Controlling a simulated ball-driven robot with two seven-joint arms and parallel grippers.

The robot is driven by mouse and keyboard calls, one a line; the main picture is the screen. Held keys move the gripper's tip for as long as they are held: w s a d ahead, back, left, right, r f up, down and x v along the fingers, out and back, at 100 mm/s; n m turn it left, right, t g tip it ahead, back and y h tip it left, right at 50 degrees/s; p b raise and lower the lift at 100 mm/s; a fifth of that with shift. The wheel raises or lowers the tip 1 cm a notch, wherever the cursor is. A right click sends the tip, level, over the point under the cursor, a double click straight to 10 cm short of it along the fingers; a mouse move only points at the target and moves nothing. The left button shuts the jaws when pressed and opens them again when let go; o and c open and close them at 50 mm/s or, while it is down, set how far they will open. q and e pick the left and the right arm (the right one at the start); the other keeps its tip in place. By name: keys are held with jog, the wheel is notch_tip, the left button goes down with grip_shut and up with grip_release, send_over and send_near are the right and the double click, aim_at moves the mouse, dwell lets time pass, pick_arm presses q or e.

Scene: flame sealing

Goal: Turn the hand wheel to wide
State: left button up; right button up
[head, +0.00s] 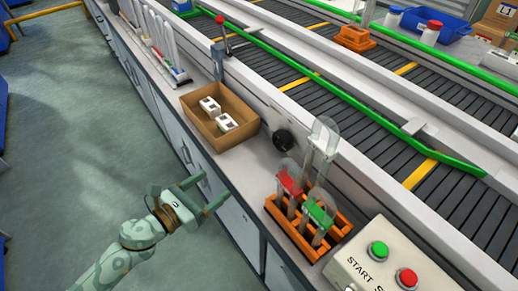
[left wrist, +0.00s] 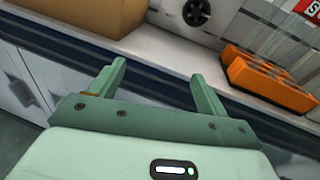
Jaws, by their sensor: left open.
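The hand wheel (head: 283,140) is a small black wheel on the side wall of the conveyor, above the counter. It also shows at the top of the left wrist view (left wrist: 197,12), where it has spokes. Any marking for wide is too small to read. My left gripper (head: 202,190) is open and empty, in front of the counter's front edge and lower left of the wheel. Its two fingers (left wrist: 157,78) point toward the counter, apart from the wheel. My right gripper is in neither view.
A cardboard box (head: 247,124) with white items stands left of the wheel. An orange rack (head: 277,217) with glass tubes and red and green pieces stands right of it. A START box (head: 362,250) with green and red buttons is at the lower right. Bare counter lies between.

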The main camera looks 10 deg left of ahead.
aim_at(278, 143)
pick_arm(q)
jog(key=d+r+m+h, duration=0.2)
jog(key=d+r+m, duration=0.2)
jog(key=r+m, duration=0.25)
jog(key=shift+g, duration=0.3)
jog(key=x, duration=1.5)
jog(key=shift+w+d+f, duration=0.1)
jog(key=shift+d+f, duration=0.15)
jog(key=shift+d, duration=0.15)
jog(key=c, duration=1)
